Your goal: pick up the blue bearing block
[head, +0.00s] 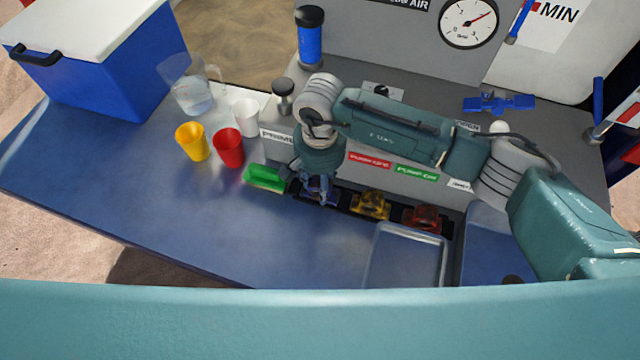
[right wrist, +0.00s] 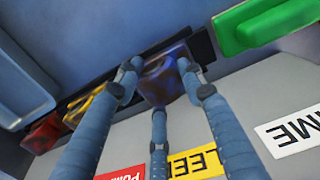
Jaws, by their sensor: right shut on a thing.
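The blue bearing block (right wrist: 163,80) sits in the dark rack between the fingers of my right gripper (right wrist: 158,88) in the right wrist view. The gripper is shut on it, with fingers on both sides. In the head view my right gripper (head: 318,186) reaches down over the block and mostly hides it. I cannot tell whether the block is lifted off the rack. My left gripper is not in view.
Yellow (head: 370,205) and red (head: 422,216) blocks stand in the rack (head: 345,208) to the right. A green block (head: 265,177) lies close on the left. A metal tray (head: 405,257) is in front. Cups (head: 229,147) and a pitcher (head: 193,90) stand farther left.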

